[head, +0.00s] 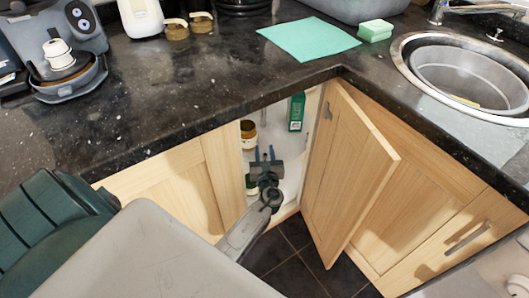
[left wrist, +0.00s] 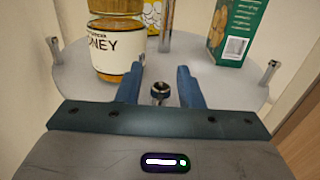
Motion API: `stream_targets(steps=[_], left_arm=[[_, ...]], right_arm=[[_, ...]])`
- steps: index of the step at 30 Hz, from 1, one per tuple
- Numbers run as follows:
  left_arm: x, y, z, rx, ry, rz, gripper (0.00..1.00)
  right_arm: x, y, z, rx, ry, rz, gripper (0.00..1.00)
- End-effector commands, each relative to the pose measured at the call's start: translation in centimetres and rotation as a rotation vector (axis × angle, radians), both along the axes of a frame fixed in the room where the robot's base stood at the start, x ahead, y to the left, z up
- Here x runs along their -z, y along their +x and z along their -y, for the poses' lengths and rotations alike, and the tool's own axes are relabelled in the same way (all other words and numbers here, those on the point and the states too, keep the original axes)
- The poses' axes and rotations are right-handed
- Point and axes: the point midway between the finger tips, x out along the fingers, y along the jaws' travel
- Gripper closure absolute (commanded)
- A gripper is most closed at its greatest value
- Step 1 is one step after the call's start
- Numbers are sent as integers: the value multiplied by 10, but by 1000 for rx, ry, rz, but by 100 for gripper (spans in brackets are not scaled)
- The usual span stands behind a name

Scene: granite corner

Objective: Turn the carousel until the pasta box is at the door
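The carousel is a pale round tray in the open corner cabinet; its surface (left wrist: 205,85) shows in the left wrist view. It has upright pegs at its rim, one at right (left wrist: 272,70) and one at left (left wrist: 55,45). A green box (head: 296,112) stands on it, also in the left wrist view (left wrist: 240,30); its name cannot be read, so I cannot tell if it is the pasta box. My left gripper (head: 264,155) is at the tray's front edge. Its blue fingers (left wrist: 159,82) are open with a rim peg (left wrist: 160,92) between them. My right gripper is not in view.
A honey jar (left wrist: 116,50) stands on the tray at left, near my fingers. A metal post (left wrist: 166,25) rises behind, beside another patterned container (left wrist: 152,14). The wooden cabinet door (head: 345,165) stands open right of my arm. The dark worktop (head: 190,90) overhangs the opening.

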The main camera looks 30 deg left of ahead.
Motion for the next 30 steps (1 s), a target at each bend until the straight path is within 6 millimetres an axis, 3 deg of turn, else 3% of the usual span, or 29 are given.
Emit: stream_targets(steps=[1, 5, 22, 23, 25, 30], left_arm=[[0, 0, 0, 0, 0, 0, 77], [0, 0, 0, 0, 0, 0, 100], [0, -7, -11, 0, -1, 1, 100], [0, -7, -11, 0, -1, 1, 81], [0, -7, -11, 0, -1, 1, 67], [0, -7, -11, 0, 0, 0, 65]], right_arm=[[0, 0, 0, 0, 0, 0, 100], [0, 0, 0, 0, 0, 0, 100], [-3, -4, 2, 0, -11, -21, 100], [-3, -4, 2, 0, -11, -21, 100], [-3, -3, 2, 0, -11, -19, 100], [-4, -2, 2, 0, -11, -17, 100]])
